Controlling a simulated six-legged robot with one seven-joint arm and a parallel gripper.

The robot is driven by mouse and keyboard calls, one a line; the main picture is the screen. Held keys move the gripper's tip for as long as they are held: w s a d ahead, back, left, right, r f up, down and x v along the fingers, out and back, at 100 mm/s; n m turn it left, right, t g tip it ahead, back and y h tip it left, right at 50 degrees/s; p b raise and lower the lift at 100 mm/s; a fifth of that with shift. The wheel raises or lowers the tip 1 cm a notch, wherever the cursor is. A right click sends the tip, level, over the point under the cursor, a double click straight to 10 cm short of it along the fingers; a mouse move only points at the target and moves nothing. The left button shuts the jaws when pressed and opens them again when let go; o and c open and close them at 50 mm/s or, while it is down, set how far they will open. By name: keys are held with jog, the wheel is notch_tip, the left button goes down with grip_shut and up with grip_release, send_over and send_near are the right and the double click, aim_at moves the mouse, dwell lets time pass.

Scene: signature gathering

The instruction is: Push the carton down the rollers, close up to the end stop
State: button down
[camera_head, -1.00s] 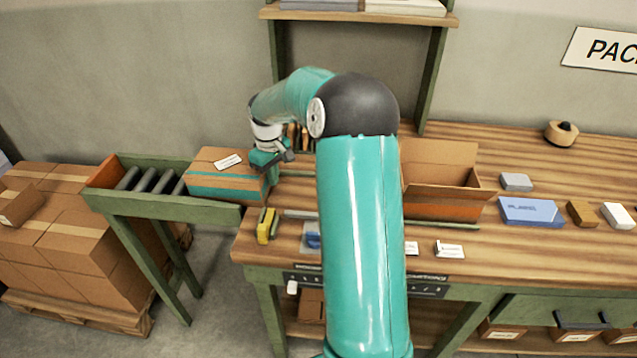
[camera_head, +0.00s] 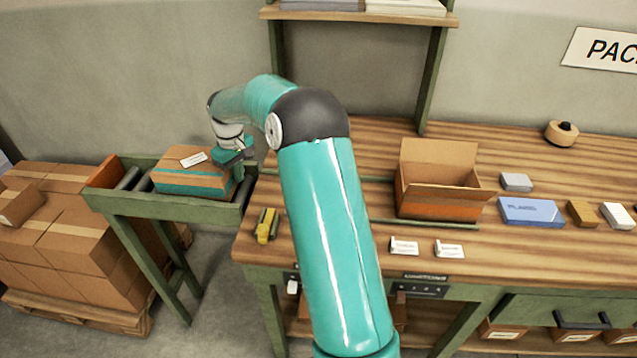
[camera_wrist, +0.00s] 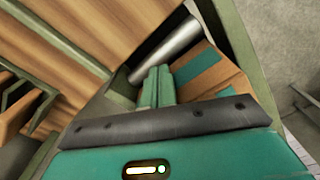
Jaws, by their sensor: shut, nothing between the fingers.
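The closed brown carton (camera_head: 194,171) with a teal tape band and a white label lies on the roller conveyor (camera_head: 203,213), between its green side rails. Dark rollers show to its left, before the end stop (camera_head: 101,172) at the conveyor's far left. My gripper (camera_head: 238,156) is shut and empty at the carton's right end, seemingly against it. In the wrist view, the shut fingers (camera_wrist: 157,84) point at the carton (camera_wrist: 208,72), with a bare metal roller (camera_wrist: 166,47) beside them. Exact contact is hard to tell.
The wooden bench (camera_head: 300,215) begins right of the conveyor. It holds a yellow tool (camera_head: 266,226), an open box (camera_head: 440,190), a blue package (camera_head: 532,211) and white cards (camera_head: 404,246). Stacked cartons (camera_head: 70,240) stand on a pallet at the left. Wall shelf posts rise behind.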

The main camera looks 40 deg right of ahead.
aim_at(223, 172)
jog(key=shift+w+a, duration=1.35)
jog(key=shift+w, duration=0.2)
jog(key=shift+a, duration=0.1)
